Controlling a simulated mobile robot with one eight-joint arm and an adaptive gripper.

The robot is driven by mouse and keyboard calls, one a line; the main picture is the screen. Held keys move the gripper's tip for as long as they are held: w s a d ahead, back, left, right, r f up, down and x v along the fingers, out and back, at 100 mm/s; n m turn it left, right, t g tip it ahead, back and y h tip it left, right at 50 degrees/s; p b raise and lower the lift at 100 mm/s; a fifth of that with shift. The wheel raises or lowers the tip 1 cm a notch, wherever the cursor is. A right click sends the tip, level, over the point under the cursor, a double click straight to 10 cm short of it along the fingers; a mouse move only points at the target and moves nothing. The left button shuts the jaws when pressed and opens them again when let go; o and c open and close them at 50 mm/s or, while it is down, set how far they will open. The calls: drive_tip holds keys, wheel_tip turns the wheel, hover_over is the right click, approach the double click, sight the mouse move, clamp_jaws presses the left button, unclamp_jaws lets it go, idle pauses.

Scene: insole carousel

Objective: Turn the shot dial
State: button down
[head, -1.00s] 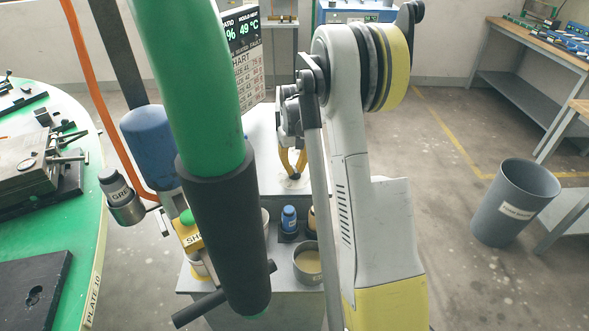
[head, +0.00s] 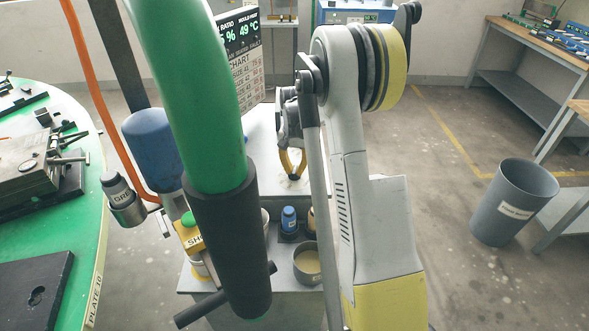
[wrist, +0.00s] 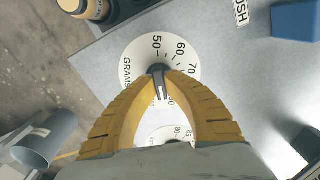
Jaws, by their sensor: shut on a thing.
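The shot dial (wrist: 136,50) is a white round plate with black numbers and the word GRAMS, seen in the wrist view. A dark pointer knob (wrist: 160,82) stands at its middle. My gripper (wrist: 160,72) has its two yellow fingers closed on the knob from both sides. Part of the dial's lower scale is hidden by the fingers. In the head view my gripper (head: 293,174) points down at the grey cabinet top, and the dial under it is mostly hidden.
A second white dial (wrist: 165,135) lies partly behind my fingers. A blue block (wrist: 295,22) is beside a PUSH label. In the head view a cup (head: 306,262) and small bottles stand on the cabinet's front shelf. A green table (head: 95,190) is left, a grey bin (head: 514,200) right.

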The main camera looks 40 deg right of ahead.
sight(294, 170)
drive_tip(key=shift+m, duration=0.5)
drive_tip(key=c, duration=1.5)
unclamp_jaws()
drive_tip(key=shift+o, duration=0.2)
wheel_tip(294, 170, up, 12)
